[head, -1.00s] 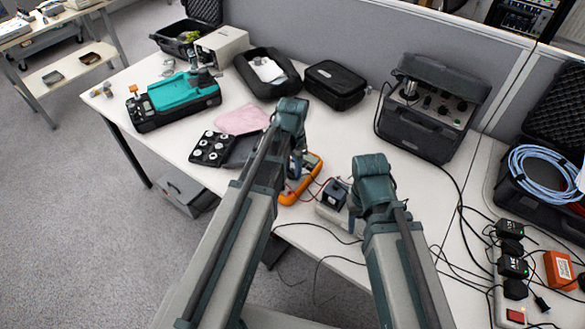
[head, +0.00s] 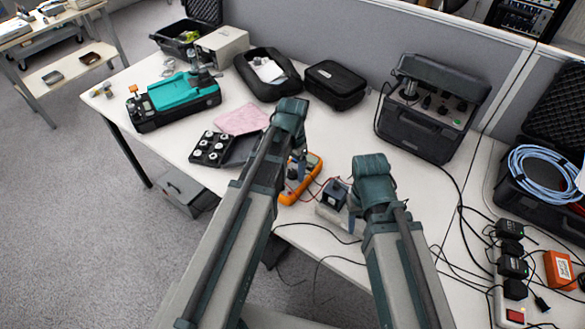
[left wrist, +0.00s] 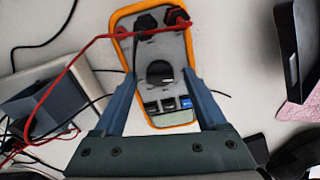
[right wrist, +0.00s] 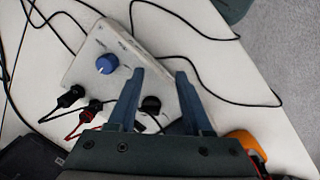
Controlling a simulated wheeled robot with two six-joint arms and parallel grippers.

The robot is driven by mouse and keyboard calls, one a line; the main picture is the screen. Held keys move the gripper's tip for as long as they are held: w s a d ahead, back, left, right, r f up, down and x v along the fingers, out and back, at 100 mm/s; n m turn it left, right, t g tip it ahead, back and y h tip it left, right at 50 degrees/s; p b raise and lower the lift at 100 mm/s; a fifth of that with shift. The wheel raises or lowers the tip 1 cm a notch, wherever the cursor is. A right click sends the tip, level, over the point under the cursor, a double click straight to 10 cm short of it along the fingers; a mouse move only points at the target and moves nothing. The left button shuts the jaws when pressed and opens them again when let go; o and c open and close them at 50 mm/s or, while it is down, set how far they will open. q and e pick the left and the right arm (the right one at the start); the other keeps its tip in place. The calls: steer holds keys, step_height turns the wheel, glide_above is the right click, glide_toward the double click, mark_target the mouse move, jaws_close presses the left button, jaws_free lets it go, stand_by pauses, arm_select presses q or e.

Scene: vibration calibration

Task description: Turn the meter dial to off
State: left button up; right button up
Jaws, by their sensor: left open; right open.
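The orange-edged meter (head: 307,187) lies on the table, partly hidden by my left arm in the head view. In the left wrist view the meter (left wrist: 175,117) shows its round dark dial (left wrist: 160,73), a row of buttons and red and black plugs at its far end. My left gripper (left wrist: 161,77) is open, its blue fingers on either side of the dial; I cannot tell whether they touch it. My right gripper (right wrist: 156,72) is open and empty over a light grey box (right wrist: 85,62) with a blue knob (right wrist: 107,64) and a black knob.
Cables run across the table around the grey box. A black knob tray (head: 210,149), a pink cloth (head: 241,120) and a teal instrument (head: 186,94) lie to the left. A dark case with a shaker (head: 425,130) stands behind on the right.

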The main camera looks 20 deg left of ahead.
mark_target(292, 171)
arm_select(q)
step_height(292, 171, up, 14)
steer(key=p, duration=1.3)
steer(key=shift+f+p, duration=0.15)
steer(key=shift+p, duration=0.15)
steer(key=s+d+n+y, duration=0.1)
steer(key=s+d+n, duration=0.1)
steer(key=s+d, duration=0.8)
steer(key=s, duration=0.4)
steer(key=shift+d, duration=0.25)
